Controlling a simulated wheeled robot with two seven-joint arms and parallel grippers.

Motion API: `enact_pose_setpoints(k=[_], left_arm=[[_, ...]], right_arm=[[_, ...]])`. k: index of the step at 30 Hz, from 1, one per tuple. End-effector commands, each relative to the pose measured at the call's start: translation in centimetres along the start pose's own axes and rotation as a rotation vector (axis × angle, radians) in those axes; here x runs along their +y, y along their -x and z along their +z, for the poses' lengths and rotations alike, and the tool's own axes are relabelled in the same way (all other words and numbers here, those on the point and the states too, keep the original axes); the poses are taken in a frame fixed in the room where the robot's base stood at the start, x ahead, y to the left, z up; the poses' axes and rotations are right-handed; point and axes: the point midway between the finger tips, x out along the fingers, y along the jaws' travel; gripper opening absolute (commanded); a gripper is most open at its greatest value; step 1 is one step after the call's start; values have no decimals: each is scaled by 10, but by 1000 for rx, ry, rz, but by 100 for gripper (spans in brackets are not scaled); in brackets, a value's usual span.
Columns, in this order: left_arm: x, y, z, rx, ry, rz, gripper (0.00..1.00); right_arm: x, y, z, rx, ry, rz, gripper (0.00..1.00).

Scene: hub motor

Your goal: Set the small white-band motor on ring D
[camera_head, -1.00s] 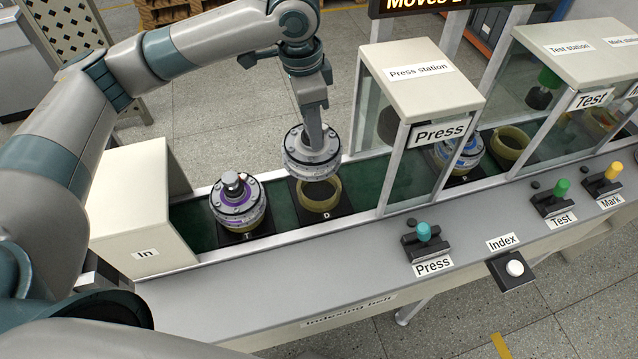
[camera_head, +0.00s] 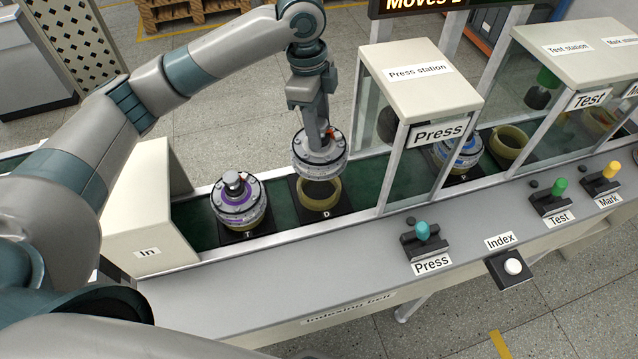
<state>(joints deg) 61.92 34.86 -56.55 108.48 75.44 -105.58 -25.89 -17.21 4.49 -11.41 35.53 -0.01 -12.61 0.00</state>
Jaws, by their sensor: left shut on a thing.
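My left gripper (camera_head: 318,137) is shut on the small motor (camera_head: 319,160), a round grey disc with bolts around its rim. The motor hangs roughly level just above ring D (camera_head: 319,197), a brass-coloured ring on a black plate marked D. A gap still shows between the motor and the ring, and the ring's rear part is hidden behind the motor. The motor's band looks pale, but its colour is hard to make out. My right gripper is not in view.
A purple-banded motor (camera_head: 238,204) sits on plate T, left of ring D. The press station (camera_head: 421,75) stands close on the right, with a blue-banded motor (camera_head: 459,155) beyond it. The In housing (camera_head: 145,215) is at left. Press lever (camera_head: 422,236) and Index button (camera_head: 513,267) are in front.

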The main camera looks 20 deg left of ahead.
Motion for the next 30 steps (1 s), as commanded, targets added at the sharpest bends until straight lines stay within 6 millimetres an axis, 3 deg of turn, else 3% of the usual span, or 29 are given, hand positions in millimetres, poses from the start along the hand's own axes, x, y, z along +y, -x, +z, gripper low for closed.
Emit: enact_pose_setpoints(k=[8,21,30], left_arm=[[0,-3,0,2,1,-2,0],[-1,-53,6,2,1,-2,0],[-1,-60,7,2,1,-5,0]], right_arm=[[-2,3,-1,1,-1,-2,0],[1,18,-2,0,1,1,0],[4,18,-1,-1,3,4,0]])
